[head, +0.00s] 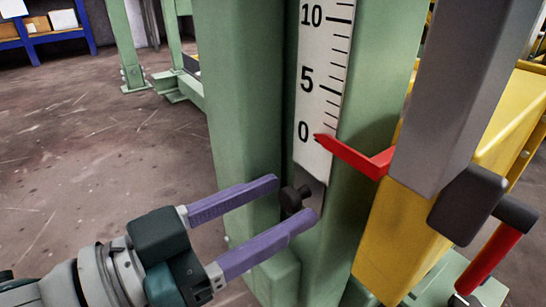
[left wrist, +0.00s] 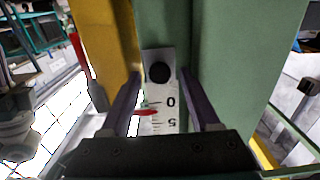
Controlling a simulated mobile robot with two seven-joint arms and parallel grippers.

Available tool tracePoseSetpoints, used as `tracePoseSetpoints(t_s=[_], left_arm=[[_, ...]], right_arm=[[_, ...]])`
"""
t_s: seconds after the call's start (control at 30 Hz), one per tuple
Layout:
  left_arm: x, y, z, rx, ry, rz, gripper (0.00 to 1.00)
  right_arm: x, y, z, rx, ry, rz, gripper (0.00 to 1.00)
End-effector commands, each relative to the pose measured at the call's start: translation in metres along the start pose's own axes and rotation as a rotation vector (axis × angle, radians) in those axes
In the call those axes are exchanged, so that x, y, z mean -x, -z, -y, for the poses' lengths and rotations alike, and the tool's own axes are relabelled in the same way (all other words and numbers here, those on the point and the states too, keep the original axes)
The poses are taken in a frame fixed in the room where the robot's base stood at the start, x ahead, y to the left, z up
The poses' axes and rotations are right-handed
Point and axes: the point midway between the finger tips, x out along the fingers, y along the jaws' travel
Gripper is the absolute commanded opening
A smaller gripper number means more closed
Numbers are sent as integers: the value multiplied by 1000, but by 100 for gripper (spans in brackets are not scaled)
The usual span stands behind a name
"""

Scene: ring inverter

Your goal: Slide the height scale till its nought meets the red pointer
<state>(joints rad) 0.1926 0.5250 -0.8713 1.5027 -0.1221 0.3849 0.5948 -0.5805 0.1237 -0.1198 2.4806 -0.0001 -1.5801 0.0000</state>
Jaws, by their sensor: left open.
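The white height scale (head: 322,60) with black marks stands upright on a green post. Its nought is near its lower end; the scale also shows in the left wrist view (left wrist: 152,60). The red pointer (head: 350,155) reaches in from the right, its tip close beside the nought. The tip covers part of the marks there, so I cannot tell whether they meet exactly. A black knob (head: 293,197) sits below the nought. My left gripper (head: 296,198) is open, its purple fingers on either side of the knob, with gaps showing. My right gripper is not in view.
The green post (head: 235,90) rises behind the scale. A grey bar (head: 455,80) and yellow frame (head: 395,240) stand close on the right, with a red-handled part (head: 490,255) beside them. Open floor (head: 90,160) lies to the left; a blue shelf (head: 65,42) is far back.

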Motion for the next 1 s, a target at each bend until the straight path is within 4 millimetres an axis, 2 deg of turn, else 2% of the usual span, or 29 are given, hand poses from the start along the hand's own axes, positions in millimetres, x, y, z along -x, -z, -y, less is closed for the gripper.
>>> tracePoseSetpoints(t_s=[0.2,0.73,1.0], left_arm=[[0,0,0,0,0,0,61],[0,0,0,1,1,1,2],[0,0,0,1,1,1,0]], right_arm=[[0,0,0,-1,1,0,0],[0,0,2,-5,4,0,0],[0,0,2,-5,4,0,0]])
